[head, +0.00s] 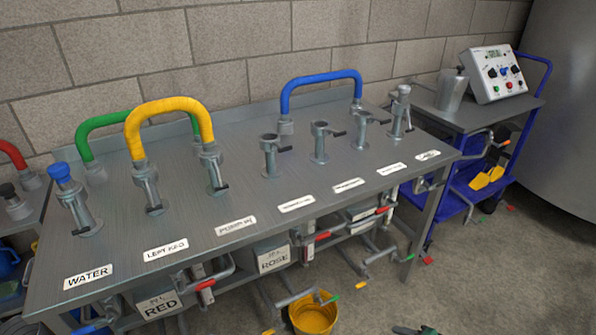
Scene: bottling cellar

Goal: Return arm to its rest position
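Neither of my grippers and neither arm can be made out in the head view. The steel bench (330,228) fills the middle, with a row of upright metal pipe stubs along it. A yellow hose (168,106) arches between two stubs near the front. A green hose (84,138) and a blue hose (320,78) arch behind it. A blue cap (61,172) tops the stub behind the WATER label (88,276). Several other stubs stand open, such as the one at the bench's middle (270,155).
Below the bench are pipes with red-handled valves, a RED-labelled box (160,305), a ROSE-labelled box (273,258) and a yellow bucket (313,315) on the floor. A blue cart (530,95) with a control box (494,73) stands right. Floor at lower right is mostly clear.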

